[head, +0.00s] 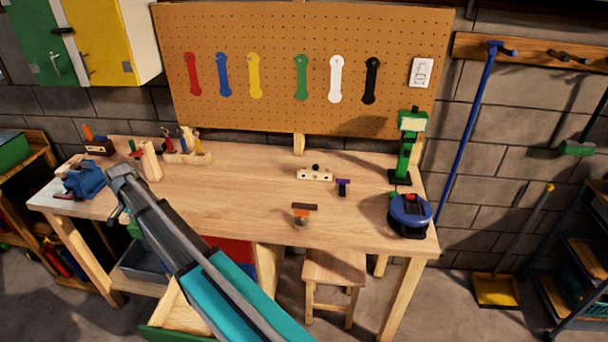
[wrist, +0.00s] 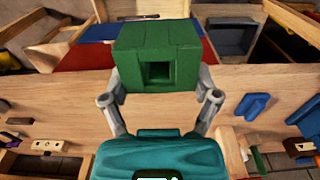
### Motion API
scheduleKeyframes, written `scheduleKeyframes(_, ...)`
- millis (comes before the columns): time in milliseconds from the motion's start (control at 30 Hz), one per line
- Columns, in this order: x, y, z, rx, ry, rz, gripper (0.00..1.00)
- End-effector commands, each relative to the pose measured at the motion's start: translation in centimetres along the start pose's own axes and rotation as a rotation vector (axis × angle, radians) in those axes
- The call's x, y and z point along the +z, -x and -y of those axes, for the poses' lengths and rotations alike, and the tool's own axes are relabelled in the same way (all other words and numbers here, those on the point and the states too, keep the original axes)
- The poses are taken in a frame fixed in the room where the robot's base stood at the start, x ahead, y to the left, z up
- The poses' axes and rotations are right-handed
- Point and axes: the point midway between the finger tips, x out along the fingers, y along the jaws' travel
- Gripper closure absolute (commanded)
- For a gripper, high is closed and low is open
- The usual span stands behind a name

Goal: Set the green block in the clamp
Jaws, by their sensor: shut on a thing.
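The green block (wrist: 158,60), with a square hole in its near face, sits between the two fingers of my gripper (wrist: 160,88) in the wrist view. The fingers press on its left and right sides. In the head view my gripper (head: 124,213) hangs by the left part of the bench's front edge, and my arm hides most of it. The blue clamp (head: 85,178) stands on the left end of the bench, left of my gripper and apart from it. Blue parts (wrist: 303,118) show at the right of the wrist view; how the jaws stand is unclear.
The wooden bench (head: 240,195) has a clear middle. A tool block (head: 187,157) and an upright wooden piece (head: 151,161) stand behind my gripper. A green lamp (head: 404,160) and a round blue device (head: 409,215) are at the right. A drawer (head: 178,318) is open below.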

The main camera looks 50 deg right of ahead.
Motion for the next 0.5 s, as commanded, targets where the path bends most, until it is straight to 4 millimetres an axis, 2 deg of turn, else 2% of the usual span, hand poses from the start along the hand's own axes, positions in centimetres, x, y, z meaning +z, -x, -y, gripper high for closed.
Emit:
scheduleKeyframes(33, 0.0, 1.7, 0.0, 0.0, 0.0, 0.0, 0.68)
scheduleKeyframes(200, 0.0, 3.9, 0.0, 0.0, 0.0, 0.0, 0.68)
scheduleKeyframes(500, 0.0, 5.5, 0.0, 0.0, 0.0, 0.0, 0.68)
